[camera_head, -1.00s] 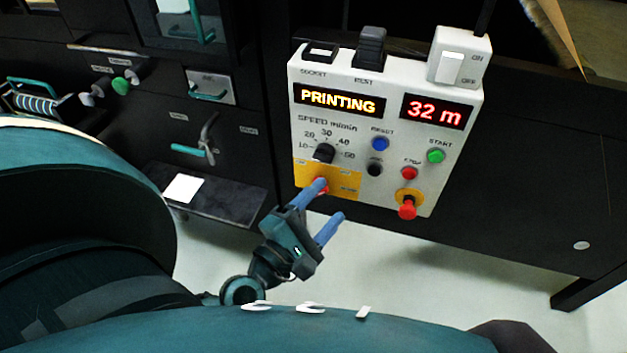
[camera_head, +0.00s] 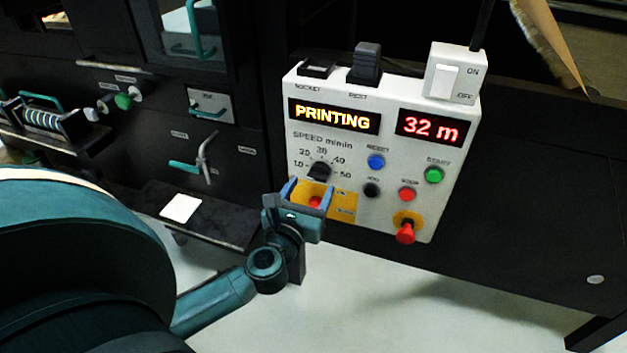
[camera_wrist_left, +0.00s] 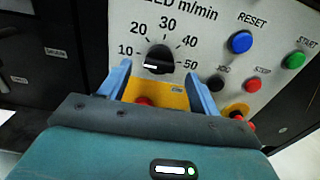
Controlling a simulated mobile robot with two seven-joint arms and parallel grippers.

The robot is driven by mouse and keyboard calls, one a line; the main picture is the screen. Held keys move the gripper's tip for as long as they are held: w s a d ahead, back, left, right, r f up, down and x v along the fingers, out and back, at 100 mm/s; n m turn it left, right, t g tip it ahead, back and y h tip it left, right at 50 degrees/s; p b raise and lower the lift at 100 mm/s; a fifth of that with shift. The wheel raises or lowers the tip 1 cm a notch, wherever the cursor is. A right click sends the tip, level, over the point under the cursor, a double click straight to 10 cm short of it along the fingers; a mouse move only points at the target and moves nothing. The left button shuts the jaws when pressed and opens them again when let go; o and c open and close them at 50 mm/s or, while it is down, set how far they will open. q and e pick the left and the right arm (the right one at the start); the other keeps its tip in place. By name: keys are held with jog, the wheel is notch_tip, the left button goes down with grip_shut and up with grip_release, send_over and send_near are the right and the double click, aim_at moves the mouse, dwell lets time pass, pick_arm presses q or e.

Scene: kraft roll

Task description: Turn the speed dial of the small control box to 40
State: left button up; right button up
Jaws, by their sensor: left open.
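The white control box (camera_head: 400,150) stands tilted in the picture, with a "PRINTING" display and a "32 m" display. Its black speed dial (camera_head: 320,171) sits below an arc of numbers from 10 to 50. In the left wrist view the dial (camera_wrist_left: 158,59) shows a white mark low on its face; I cannot tell surely which number it points to. My left gripper (camera_head: 308,187) is open just below the dial. In the left wrist view its blue fingers (camera_wrist_left: 157,76) stand on either side below the dial, apart from it, and nothing is between them but the view of the yellow plate.
A red button (camera_head: 314,202) on the yellow plate is partly behind my gripper. Blue (camera_head: 376,161), black (camera_head: 371,190), red (camera_head: 407,194) and green (camera_head: 433,175) buttons and a red emergency knob (camera_head: 405,232) are to the right. A white switch (camera_head: 446,82) tops the box.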

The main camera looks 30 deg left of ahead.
aim_at(319, 174)
pick_arm(q)
jog(key=shift+x, duration=1.5)
jog(key=c, duration=1)
jog(key=shift+m, duration=0.3)
